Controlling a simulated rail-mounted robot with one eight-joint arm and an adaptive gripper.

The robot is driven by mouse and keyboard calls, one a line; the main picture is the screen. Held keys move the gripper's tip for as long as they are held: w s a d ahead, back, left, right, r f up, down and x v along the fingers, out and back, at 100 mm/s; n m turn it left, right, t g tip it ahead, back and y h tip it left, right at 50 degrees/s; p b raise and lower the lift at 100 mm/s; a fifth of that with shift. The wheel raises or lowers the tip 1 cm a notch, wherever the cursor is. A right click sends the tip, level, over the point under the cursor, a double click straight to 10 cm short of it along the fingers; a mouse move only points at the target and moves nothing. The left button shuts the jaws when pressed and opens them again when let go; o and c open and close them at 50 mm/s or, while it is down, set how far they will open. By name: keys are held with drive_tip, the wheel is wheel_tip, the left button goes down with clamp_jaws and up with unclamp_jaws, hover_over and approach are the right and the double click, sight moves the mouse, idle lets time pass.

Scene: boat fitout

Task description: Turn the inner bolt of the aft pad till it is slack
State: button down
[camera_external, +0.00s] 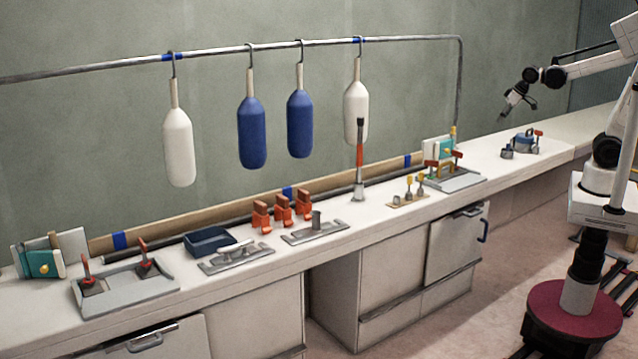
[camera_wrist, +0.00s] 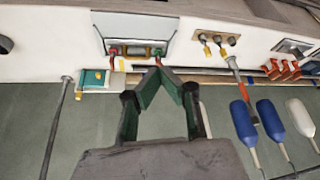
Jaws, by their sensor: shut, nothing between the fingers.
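My gripper (camera_external: 506,112) hangs from the arm at the upper right, above the counter and touching nothing. In the wrist view my gripper (camera_wrist: 161,71) has its dark green fingers meeting at the tips, shut and empty. The nearer grey tray to it (camera_external: 460,183) carries upright red-handled fittings (camera_external: 457,155); the tray also shows in the wrist view (camera_wrist: 135,25), upside down, beyond the fingertips. A similar grey tray (camera_external: 130,296) at the far left holds two red-handled fittings (camera_external: 146,258). I cannot tell which is the aft pad or its inner bolt.
White and blue fenders (camera_external: 251,130) hang from a rail (camera_external: 210,51) above the counter. A tall red-stemmed tool (camera_external: 359,160) stands mid-counter, near orange clamps (camera_external: 282,208), yellow-topped pegs (camera_external: 409,182) and a cleat plate (camera_external: 237,257). A blue fitting (camera_external: 524,141) sits at the right.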

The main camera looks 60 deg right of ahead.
drive_tip(key=w+d+f+m+g+p, duration=0.1)
drive_tip(key=w+f, duration=0.1)
drive_tip(key=w, duration=0.5)
drive_tip(key=w+f+m+g+p, duration=0.1)
drive_tip(key=w+f, duration=0.1)
drive_tip(key=w, duration=0.6)
drive_tip(key=m+g+h+p, duration=0.1)
drive_tip(key=m+g, duration=0.1)
approach(436, 165)
wheel_tip(436, 165, down, 7)
drive_tip(key=b, duration=0.5)
drive_tip(key=shift+a, duration=0.3)
drive_tip(key=shift+w+d+b, duration=0.3)
drive_tip(key=shift+w+d, duration=0.3)
drive_tip(key=shift+d, duration=0.25)
drive_tip(key=shift+s+a, duration=0.1)
drive_tip(key=shift+s+a+r, duration=0.1)
drive_tip(key=shift+s+a, duration=0.2)
drive_tip(key=shift+a, duration=0.1)
drive_tip(key=shift+r, duration=0.1)
wheel_tip(436, 165, up, 6)
drive_tip(key=s+a+p, duration=0.1)
drive_tip(key=shift+s+a+p, duration=0.3)
drive_tip(key=shift+s, duration=0.05)
